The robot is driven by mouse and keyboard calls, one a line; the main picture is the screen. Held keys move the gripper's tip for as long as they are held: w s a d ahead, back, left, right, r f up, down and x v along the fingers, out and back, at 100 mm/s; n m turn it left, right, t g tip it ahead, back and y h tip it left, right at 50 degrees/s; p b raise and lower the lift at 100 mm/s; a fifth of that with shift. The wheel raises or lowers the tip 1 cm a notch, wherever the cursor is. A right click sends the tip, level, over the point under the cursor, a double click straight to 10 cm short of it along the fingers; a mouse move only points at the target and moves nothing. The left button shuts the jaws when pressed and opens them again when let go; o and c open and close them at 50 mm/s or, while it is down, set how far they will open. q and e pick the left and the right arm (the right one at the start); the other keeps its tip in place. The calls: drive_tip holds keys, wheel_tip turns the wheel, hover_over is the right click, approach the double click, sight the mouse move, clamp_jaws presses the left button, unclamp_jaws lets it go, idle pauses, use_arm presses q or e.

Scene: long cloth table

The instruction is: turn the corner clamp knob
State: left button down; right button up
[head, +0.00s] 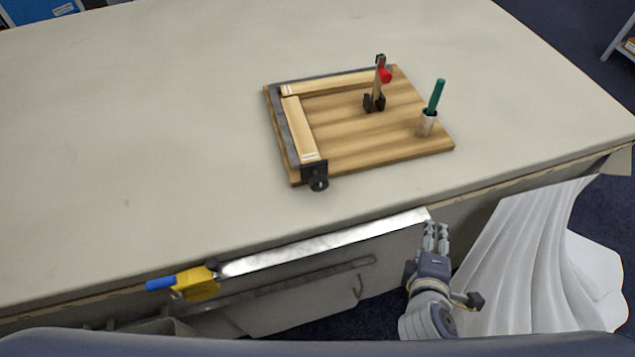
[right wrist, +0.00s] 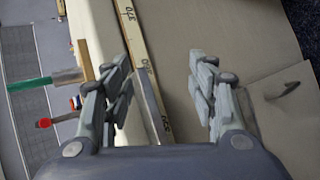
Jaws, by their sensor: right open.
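A black clamp with a round dark knob (head: 318,183) sits at the near left corner of a wooden board (head: 360,130) on the table. A small upright black and wood clamp (head: 377,90) with a red tip stands toward the back right of the board. My right gripper (head: 436,230) is at the table's front edge, below and right of the board, apart from both clamps. In the right wrist view its two fingers (right wrist: 160,85) are spread with nothing held between them. The red tip (right wrist: 43,122) shows at the left of that view. My left gripper is out of view.
A green-handled tool (head: 436,97) stands in a holder at the board's right. Wooden strips (head: 300,130) form an L on the board. A metal bar (head: 325,241) with a yellow and blue end (head: 195,282) lies along the front edge. The table's left is clear.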

drive_tip(key=w+a+r+n+t+y, duration=0.1)
drive_tip(key=w+a+r+n+t, duration=0.15)
drive_tip(key=n, duration=0.35)
drive_tip(key=n+t+y, duration=0.4)
drive_tip(key=n+y, duration=0.5)
drive_tip(key=n, duration=1)
approach(320, 187)
drive_tip(key=p+x, duration=0.3)
drive_tip(key=x, duration=0.5)
drive_tip(key=shift+w+a+f+m+p, duration=0.15)
drive_tip(key=shift+w+m+p, duration=0.15)
drive_tip(key=shift+w, duration=0.4)
drive_tip(key=c, duration=1.1)
